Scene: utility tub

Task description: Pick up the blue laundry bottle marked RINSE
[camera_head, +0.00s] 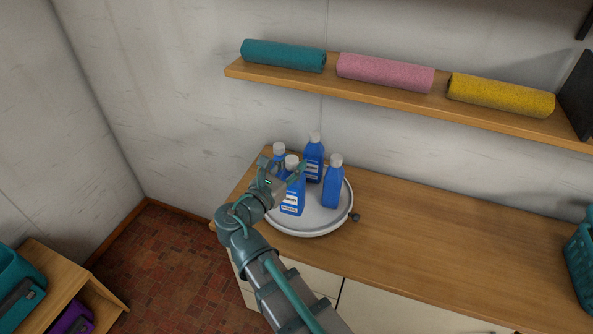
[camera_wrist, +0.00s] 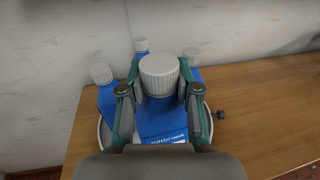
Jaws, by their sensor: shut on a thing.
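Several blue bottles with pale grey caps stand on a round grey-white turntable (camera_head: 312,230). My gripper (camera_head: 283,178) reaches over the turntable's left side. In the wrist view my gripper (camera_wrist: 160,88) has a finger on each side of the front blue bottle (camera_head: 292,204), shut on it below its ribbed cap. The other blue bottles are one at the back left (camera_head: 279,149), one at the back (camera_head: 314,163) and one at the right (camera_head: 333,186). I cannot tell which is marked RINSE.
The turntable stands at the left end of a wooden counter (camera_head: 440,240), close to the wall. A small dark knob (camera_head: 355,217) sits at its right rim. Above, a shelf (camera_head: 300,84) holds teal, pink and yellow rolls. The counter's middle is clear.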

